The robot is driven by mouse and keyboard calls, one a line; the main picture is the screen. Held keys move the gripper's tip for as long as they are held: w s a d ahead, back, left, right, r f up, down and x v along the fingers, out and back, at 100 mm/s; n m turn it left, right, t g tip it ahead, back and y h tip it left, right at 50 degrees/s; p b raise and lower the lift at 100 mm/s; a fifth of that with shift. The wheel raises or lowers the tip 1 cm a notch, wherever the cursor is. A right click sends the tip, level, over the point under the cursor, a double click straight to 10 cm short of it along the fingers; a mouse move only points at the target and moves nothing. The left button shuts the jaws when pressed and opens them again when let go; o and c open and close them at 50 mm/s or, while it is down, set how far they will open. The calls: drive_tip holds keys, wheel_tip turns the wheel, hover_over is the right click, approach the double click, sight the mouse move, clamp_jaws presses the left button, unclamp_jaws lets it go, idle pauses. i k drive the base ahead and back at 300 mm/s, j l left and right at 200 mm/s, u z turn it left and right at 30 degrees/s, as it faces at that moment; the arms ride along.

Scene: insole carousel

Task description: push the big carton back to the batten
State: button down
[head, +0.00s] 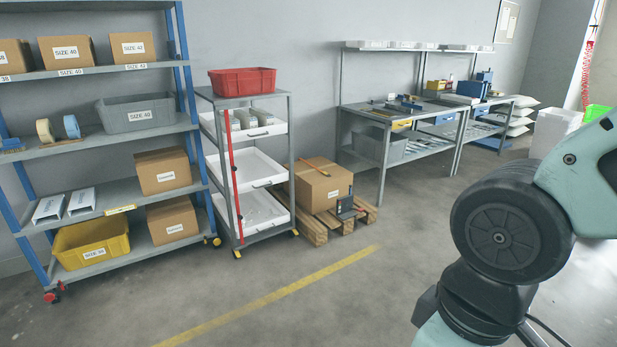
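The largest-looking brown carton (322,188) sits on a wooden pallet (312,228) on the floor, right of the wheeled trolley. An orange-yellow stick (314,167) lies across its top. A small dark object (346,208) stands by its front right corner on the pallet. I cannot make out a batten; anything behind the carton is hidden. Two other closed cartons stand on the blue rack's lower shelves, one (164,171) above the other (172,220). My arm shows at the right, but my gripper is out of view.
A trolley (292,168) with white trays, a red bin (242,81) and a red upright bar (234,180) stands between the rack (184,70) and the pallet. A workbench (402,122) stands behind right. The floor in front is clear, crossed by a yellow line (275,295).

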sight(315, 192)
drive_tip(key=i, duration=3.95)
drive_tip(key=i+u, duration=0.15)
drive_tip(key=i, duration=0.35)
drive_tip(key=i+l+u, duration=0.15)
drive_tip(key=i, duration=0.4)
